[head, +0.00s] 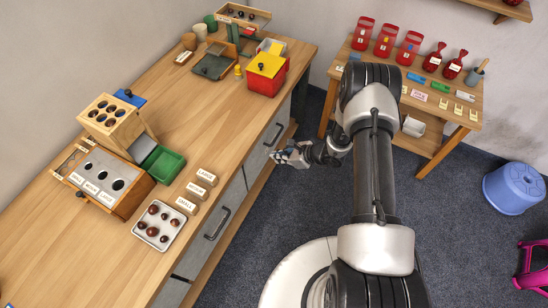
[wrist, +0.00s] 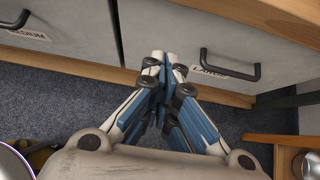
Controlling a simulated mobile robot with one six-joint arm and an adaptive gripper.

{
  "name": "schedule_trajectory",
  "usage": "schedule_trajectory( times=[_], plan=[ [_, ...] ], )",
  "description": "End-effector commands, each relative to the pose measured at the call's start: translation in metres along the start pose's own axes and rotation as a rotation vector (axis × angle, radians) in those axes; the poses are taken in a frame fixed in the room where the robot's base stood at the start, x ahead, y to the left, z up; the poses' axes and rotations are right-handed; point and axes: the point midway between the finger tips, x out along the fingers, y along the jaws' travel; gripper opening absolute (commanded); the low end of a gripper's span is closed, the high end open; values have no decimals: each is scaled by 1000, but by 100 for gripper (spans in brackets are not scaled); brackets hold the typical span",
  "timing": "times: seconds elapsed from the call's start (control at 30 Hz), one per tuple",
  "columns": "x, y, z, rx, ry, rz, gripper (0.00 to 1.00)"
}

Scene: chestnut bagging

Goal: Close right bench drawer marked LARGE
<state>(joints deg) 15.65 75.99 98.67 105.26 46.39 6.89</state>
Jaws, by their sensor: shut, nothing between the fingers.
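The right bench drawer (head: 266,146) has a dark bar handle. In the wrist view its grey front (wrist: 185,30) carries a label reading LARGE (wrist: 208,70), partly behind the handle (wrist: 230,72). The front looks about flush with the neighbouring drawer, and no open inside shows; a small gap cannot be ruled out. My gripper (head: 284,157) is in front of this drawer, just off the bench. In the wrist view my gripper (wrist: 165,58) is shut and empty, its fingertips near the drawer's lower left part, left of the handle. Whether they touch it I cannot tell.
The MEDIUM drawer (wrist: 60,40) is to the left. The benchtop (head: 215,120) holds a chestnut tray (head: 137,232), a green bin (head: 163,162) and a red-yellow box (head: 267,74). A side table (head: 445,117) stands at right, a blue stool (head: 514,188) beyond. Carpet lies between.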

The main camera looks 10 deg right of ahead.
Motion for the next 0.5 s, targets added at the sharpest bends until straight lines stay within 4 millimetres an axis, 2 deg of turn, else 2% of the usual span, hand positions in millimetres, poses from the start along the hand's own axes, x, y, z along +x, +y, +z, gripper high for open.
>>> schedule_trajectory(
  times=[0.03, 0.1, 0.3, 0.5],
  plan=[
    [-5, -4, -6, 2, 0, -2, 0],
    [-28, -4, 0, 3, 0, -3, 0],
    [-72, -3, 0, 3, -1, -2, 0],
    [-97, -2, -2, 1, -1, 0, 0]
  ],
)
